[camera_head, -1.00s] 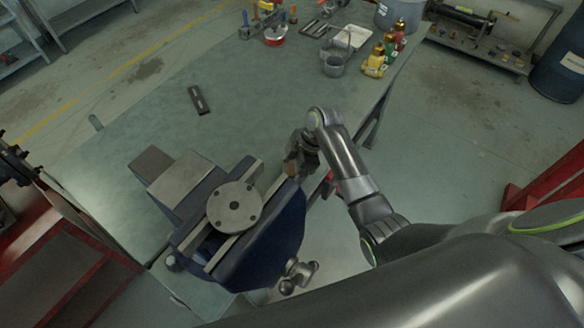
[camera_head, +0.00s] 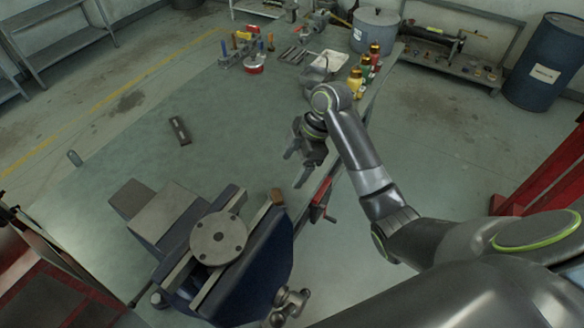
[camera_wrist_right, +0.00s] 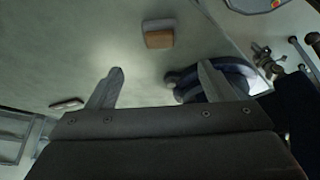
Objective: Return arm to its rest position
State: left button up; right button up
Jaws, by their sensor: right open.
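My right gripper (camera_head: 297,168) hangs over the right edge area of the green workbench, above and beyond the blue vise (camera_head: 262,262). It is apart from the vise. In the wrist view its two fingers (camera_wrist_right: 158,85) are spread with nothing between them. The vise holds a round grey flange (camera_head: 219,238) with bolt holes. A small brown piece (camera_head: 278,197) shows at the far end of the vise jaw. My right arm comes in from the lower right, bent at the elbow. I do not see my left gripper.
A dark flat bar (camera_head: 180,130) lies on the workbench (camera_head: 225,150). Bottles (camera_head: 355,82), a grey bucket (camera_head: 376,30) and tools stand at its far end. A red clamp-like part (camera_head: 321,196) sits at the right edge. The bench middle is clear.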

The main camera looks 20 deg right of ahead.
dwell(0.3)
jog(key=s+d+f+m+t+h, duration=0.1)
jog(key=s+d+f+m, duration=0.1)
jog(key=s+f+m, duration=0.4)
jog(key=s+d+f+m+t+h, duration=0.1)
jog(key=s+d+f+m+h, duration=0.2)
jog(key=s, duration=0.4)
jog(key=s+d+m+h, duration=0.1)
jog(key=s+d+m, duration=0.15)
jog(key=s, duration=0.25)
jog(key=s+d+r+m+t+h, duration=0.1)
jog(key=s+m, duration=0.2)
jog(key=s, duration=0.3)
jog(key=s+d+m+h, duration=0.1)
jog(key=s+d+m, duration=0.15)
jog(key=s, duration=0.25)
notch_tip(320, 180, down, 25)
jog(key=d+g+y, duration=0.1)
jog(key=s+a+f+g, duration=0.1)
jog(key=s+f, duration=1.3)
jog(key=f, duration=0.1)
jog(key=shift+s+a+f, duration=0.15)
jog(key=shift+s+f, duration=0.15)
jog(key=shift+f, duration=0.1)
